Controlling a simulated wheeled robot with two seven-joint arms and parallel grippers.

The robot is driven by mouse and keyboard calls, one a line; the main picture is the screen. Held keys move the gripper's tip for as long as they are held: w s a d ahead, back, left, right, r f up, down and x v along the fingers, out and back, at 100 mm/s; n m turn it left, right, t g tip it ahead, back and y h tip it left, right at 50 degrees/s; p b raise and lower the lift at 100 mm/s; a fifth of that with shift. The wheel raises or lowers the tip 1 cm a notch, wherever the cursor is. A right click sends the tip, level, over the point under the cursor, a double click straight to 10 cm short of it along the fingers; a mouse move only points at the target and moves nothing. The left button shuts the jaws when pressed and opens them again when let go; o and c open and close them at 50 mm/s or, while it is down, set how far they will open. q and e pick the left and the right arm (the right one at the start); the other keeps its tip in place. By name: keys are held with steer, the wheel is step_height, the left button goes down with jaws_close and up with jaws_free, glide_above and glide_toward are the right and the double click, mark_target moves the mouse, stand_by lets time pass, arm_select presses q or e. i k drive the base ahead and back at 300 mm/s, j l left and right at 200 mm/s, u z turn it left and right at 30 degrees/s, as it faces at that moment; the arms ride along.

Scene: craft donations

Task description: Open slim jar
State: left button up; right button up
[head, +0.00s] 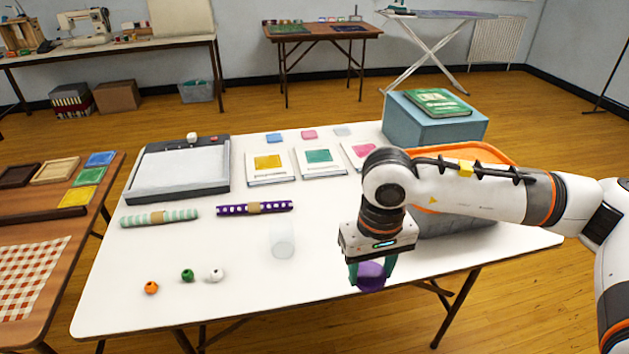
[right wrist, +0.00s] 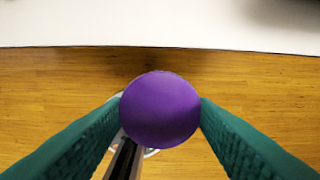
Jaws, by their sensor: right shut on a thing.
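A slim, clear, frosted jar (head: 283,240) stands upright near the middle front of the white table, with no coloured lid visible on it. My right gripper (head: 371,274) is to the right of the jar and apart from it. Its teal fingers are shut on a round purple piece (head: 371,279), which looks like a lid or stopper. In the right wrist view the purple piece (right wrist: 160,110) sits between both fingertips, with floor behind it, just off the table's front edge. My left gripper is not in view.
Orange (head: 151,288), green (head: 187,275) and white (head: 216,275) beads lie at the front left of the table (head: 240,310). Two patterned rolls (head: 160,217) lie behind them. A blue box (head: 425,125) and a grey, orange-rimmed bin (head: 455,225) stand at the right, the bin partly behind my arm.

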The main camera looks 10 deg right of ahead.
mark_target(281, 232)
steer(key=i+l+u, duration=0.15)
steer(key=i+l, duration=0.15)
steer(key=i+l+u, duration=0.15)
steer(key=i+l, duration=0.15)
steer(key=i+l+u, duration=0.2)
steer(key=l, duration=0.35)
